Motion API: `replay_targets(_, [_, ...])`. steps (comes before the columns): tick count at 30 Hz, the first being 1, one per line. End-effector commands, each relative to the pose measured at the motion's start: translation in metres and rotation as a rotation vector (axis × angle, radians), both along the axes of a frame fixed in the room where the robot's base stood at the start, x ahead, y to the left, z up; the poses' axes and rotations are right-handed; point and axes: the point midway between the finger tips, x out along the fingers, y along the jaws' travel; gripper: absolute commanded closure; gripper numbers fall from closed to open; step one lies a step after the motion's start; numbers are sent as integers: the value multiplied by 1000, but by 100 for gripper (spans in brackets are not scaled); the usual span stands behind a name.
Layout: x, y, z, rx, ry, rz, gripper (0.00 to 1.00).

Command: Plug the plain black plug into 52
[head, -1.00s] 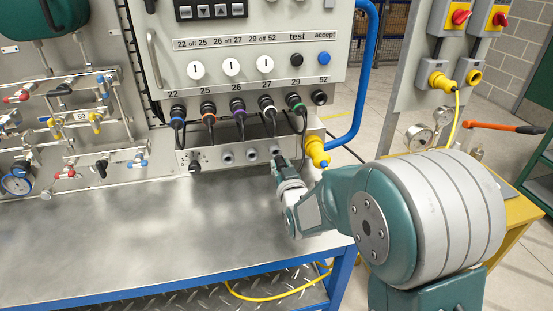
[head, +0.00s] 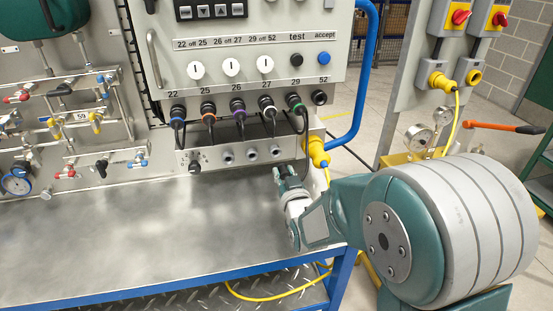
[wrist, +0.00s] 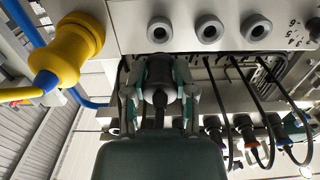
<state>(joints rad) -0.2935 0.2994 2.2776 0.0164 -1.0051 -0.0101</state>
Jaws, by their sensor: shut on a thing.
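My gripper (head: 286,178) is in front of and below the lower socket box, its fingers closed. In the wrist view my gripper (wrist: 163,82) holds a dark plug (wrist: 162,78) between both fingers; its far end is hard to make out. Socket 52 (head: 319,98) is the rightmost in the upper row and has no cable at it. It seems to show left of the gripper in the wrist view (wrist: 113,126). The gripper is below and left of socket 52, apart from it.
Cabled plugs with coloured rings, such as the green-ringed plug (head: 295,103), fill the row left of 52. The lower box (head: 211,164) has three empty sockets (head: 251,154). A yellow plug (head: 316,150) sticks out at its right. The steel bench (head: 130,225) is clear.

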Motion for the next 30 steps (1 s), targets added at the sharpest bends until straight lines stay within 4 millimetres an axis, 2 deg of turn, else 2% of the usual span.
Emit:
replay_targets(11, [-3,-1,0,0,0,0,100])
replay_targets(30, [-56,-16,0,0,0,0,100])
